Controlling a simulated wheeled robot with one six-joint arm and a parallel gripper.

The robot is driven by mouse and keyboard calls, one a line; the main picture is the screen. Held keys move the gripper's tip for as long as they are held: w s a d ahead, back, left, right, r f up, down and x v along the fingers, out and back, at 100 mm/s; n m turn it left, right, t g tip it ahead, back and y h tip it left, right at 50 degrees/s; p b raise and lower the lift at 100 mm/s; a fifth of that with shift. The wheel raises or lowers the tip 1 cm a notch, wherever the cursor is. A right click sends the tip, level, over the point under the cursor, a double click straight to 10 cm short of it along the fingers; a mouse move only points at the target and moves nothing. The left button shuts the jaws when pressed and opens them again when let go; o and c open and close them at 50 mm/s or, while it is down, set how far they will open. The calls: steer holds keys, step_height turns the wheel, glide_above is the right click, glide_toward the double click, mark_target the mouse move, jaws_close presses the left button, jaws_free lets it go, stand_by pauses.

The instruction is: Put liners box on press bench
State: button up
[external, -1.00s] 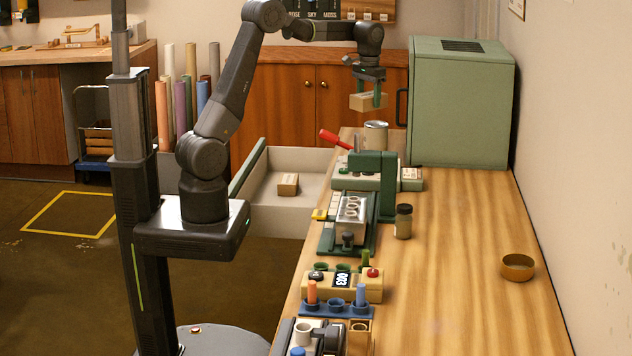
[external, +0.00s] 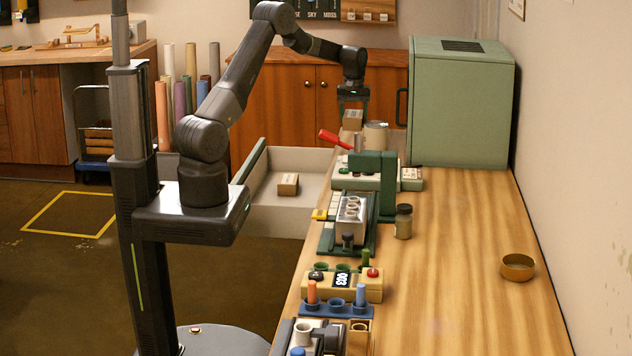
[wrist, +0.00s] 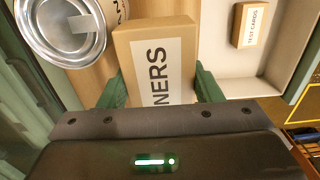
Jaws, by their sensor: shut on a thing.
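The liners box (external: 353,120) is a small cardboard box; in the wrist view its white label reads "NERS" (wrist: 160,70). My gripper (external: 353,98) is shut on it, with a green finger on each side in the wrist view (wrist: 158,88). The box is at the far end of the wooden bench (external: 470,270), just left of a metal tin (external: 376,136). I cannot tell whether its underside touches the bench top. The green hand press (external: 372,172) stands on the bench, nearer the external camera.
An open drawer (external: 290,215) left of the bench holds a test cards box (external: 288,184). A red handle (external: 334,139) sticks up near the liners box. A green cabinet (external: 460,105) stands at the back right. The bench's right side is mostly clear, with a brown bowl (external: 517,267).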

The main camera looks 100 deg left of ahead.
mark_target(354, 114)
steer(key=shift+f+p, duration=0.5)
steer(key=shift+f, duration=3.3)
steer(key=shift+f, duration=0.1)
steer(key=o, duration=1.1)
steer(key=shift+c, duration=0.2)
step_height(354, 114, up, 11)
steer(key=shift+r+b, duration=0.15)
steer(key=shift+b, duration=0.7)
steer(key=shift+r, duration=0.5)
steer(key=c, duration=0.3)
